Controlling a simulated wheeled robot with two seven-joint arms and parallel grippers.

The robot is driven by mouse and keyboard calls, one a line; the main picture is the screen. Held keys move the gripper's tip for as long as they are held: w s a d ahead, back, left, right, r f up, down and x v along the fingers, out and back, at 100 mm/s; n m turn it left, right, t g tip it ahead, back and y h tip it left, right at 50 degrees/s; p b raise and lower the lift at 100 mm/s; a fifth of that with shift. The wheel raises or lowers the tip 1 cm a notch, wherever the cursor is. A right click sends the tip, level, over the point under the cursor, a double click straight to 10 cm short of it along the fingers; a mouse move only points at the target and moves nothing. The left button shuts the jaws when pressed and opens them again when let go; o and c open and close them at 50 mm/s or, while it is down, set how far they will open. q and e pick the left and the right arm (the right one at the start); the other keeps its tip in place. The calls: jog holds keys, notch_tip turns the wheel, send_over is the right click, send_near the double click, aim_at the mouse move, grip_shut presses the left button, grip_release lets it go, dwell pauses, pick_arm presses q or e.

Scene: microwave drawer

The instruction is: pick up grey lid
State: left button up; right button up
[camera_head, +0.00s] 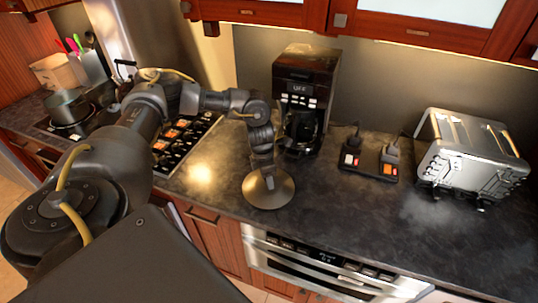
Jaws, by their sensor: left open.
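The grey lid (284,190) is a round, shiny disc with a bronze sheen. It lies on the dark countertop near the front edge, in the middle of the head view. My left gripper (269,181) points down right over the lid's centre. Its jaws are open, and the fingertips are at or just above the middle of the lid. The lid's centre is hidden behind the gripper, so I cannot tell whether the fingers touch it. My right gripper is not in view.
A black coffee maker (300,95) stands just behind my left gripper. A silver toaster (465,155) is at the right, with a power strip (368,165) between them. A cooktop pan (68,106) is at the far left. The countertop (340,215) right of the lid is clear.

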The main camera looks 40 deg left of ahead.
pick_arm(q)
grip_shut()
dwell(0.3)
dwell(0.3)
